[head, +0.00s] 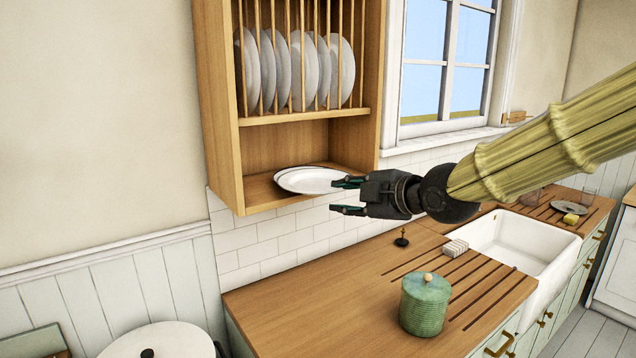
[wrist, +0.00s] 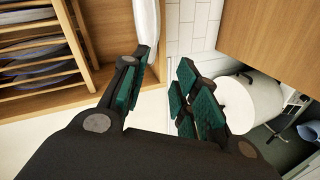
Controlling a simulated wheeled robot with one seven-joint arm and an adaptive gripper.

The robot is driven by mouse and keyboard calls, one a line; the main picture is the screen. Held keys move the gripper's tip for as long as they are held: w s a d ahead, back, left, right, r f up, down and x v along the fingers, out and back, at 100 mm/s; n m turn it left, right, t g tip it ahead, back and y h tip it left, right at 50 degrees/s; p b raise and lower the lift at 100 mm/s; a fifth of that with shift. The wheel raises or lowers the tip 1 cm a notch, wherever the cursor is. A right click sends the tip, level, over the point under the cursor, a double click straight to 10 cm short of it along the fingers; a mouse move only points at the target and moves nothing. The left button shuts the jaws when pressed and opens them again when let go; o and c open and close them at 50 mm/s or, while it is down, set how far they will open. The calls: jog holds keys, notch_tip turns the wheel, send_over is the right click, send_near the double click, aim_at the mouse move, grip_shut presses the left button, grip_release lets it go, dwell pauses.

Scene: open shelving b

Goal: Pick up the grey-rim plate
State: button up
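The grey-rim plate (head: 312,181) is a pale, shallow plate with a thin dark line near its edge. It lies flat on the lower shelf of the wooden rack and reaches to the shelf's front. In the wrist view the plate (wrist: 147,22) shows edge-on at the top, in line with the left finger's tip. My gripper (head: 342,196) is at the plate's right edge, with the upper finger overlapping it in the head view. The gripper (wrist: 164,72) is open, with an empty gap between its fingers. I cannot tell whether a finger touches the plate.
Several plates (head: 298,70) stand upright between dowels above. The wooden rack (head: 222,120) has side walls around the shelf. Below are a wooden counter (head: 290,290), a green lidded jar (head: 425,305), a white sink (head: 525,240) and a round white lid (head: 165,342).

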jog(key=p+x, duration=0.4)
jog(key=x, duration=0.5)
jog(key=shift+w+a+r+p, duration=0.25)
jog(key=shift+a+p, duration=0.15)
jog(key=shift+r, duration=0.1)
jog(key=c, duration=0.3)
grip_shut()
